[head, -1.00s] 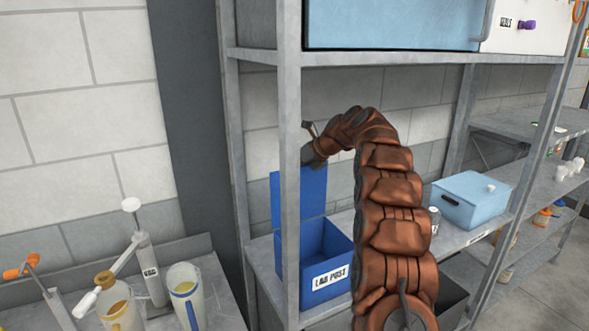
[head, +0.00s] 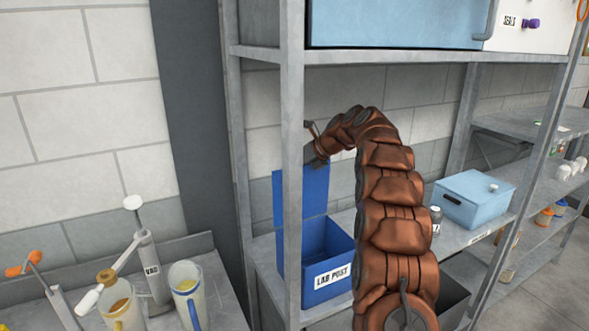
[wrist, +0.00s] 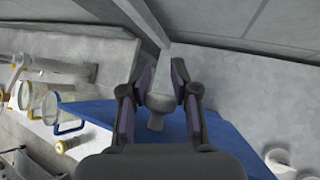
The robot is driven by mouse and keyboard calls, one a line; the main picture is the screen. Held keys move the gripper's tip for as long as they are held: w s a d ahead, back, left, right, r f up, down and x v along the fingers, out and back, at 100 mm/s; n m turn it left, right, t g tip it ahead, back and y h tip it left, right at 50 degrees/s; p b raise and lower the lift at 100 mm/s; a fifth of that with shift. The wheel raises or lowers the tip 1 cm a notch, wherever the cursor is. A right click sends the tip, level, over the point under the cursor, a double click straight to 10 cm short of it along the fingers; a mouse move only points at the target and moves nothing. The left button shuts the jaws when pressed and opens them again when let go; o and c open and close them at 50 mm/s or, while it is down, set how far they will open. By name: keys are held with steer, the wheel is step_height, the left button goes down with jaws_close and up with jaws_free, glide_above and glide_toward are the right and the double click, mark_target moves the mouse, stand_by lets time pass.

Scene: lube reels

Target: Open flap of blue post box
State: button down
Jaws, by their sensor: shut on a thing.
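The blue post box (head: 318,283), labelled "LAB POST", stands on a grey shelf at the left. Its blue flap (head: 312,190) stands upright at the back, and the inside of the box shows. My gripper (head: 314,156) is at the top edge of the flap, partly hidden by the shelf post and my arm. In the wrist view my gripper (wrist: 158,78) is shut on a small grey knob (wrist: 158,102), which sits against the blue flap (wrist: 235,135).
The grey shelf post (head: 291,160) rises just in front of the box. A light blue lidded box (head: 474,200) and a small can (head: 436,218) stand to the right. Jugs (head: 187,290) and a pump (head: 150,265) stand on the left counter. A shelf with a large blue case (head: 395,25) is above.

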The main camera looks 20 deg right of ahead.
steer(key=shift+s+d+f, duration=0.1)
steer(key=shift+d+f, duration=0.1)
steer(key=shift+f, duration=0.65)
steer(key=c, duration=0.9)
jaws_free()
steer(key=shift+r, duration=0.2)
steer(key=shift+w+r+v, duration=0.1)
steer(key=shift+r+v, duration=0.05)
steer(key=shift+v, duration=1.95)
steer(key=shift+w+r+v, duration=0.1)
steer(key=shift+v, duration=2)
steer(key=shift+w+r+v, duration=0.1)
steer(key=shift+r+v, duration=0.05)
steer(key=shift+v, duration=1.95)
